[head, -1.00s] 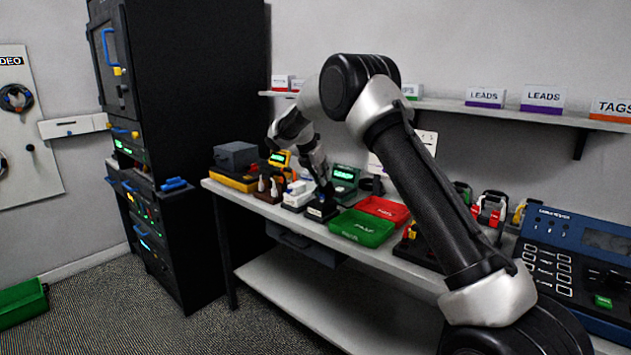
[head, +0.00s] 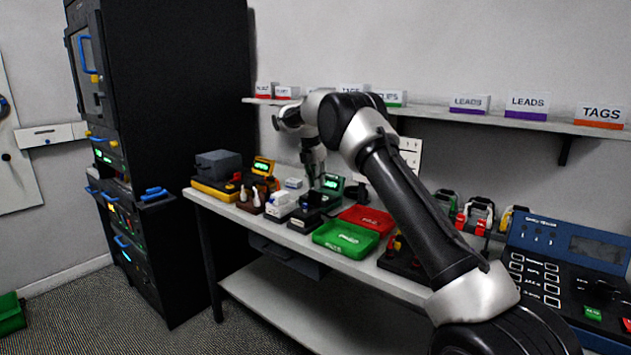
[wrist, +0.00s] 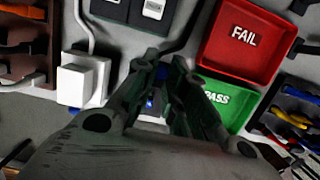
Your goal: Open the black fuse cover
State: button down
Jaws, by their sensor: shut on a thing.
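The black fuse box with its cover (head: 304,221) stands on the bench between a white box and the green PASS tray in the head view. My gripper (head: 318,184) is over the rear of this box, pointing down. In the wrist view my gripper (wrist: 163,72) has its fingers close together, with a small blue part showing between them. It appears shut on the fuse cover there. The fingers and wrist hide most of the box and cover, so the cover's angle cannot be told.
The green PASS tray (head: 346,239) and red FAIL tray (head: 362,218) lie right of the box. The white box (head: 280,206) stands close on its left. A green instrument (head: 332,184) stands behind. Sign holders line the shelf (head: 470,117) above.

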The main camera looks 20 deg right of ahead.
jog(key=shift+w+d+r, duration=0.3)
jog(key=shift+d, duration=0.15)
jog(key=c, duration=1.4)
grip_release()
jog(key=shift+d+f, duration=0.1)
jog(key=shift+f, duration=0.1)
jog(key=shift+a+r, duration=0.2)
jog(key=v, duration=1.1)
jog(key=shift+s+r, duration=0.1)
jog(key=shift+r, duration=0.15)
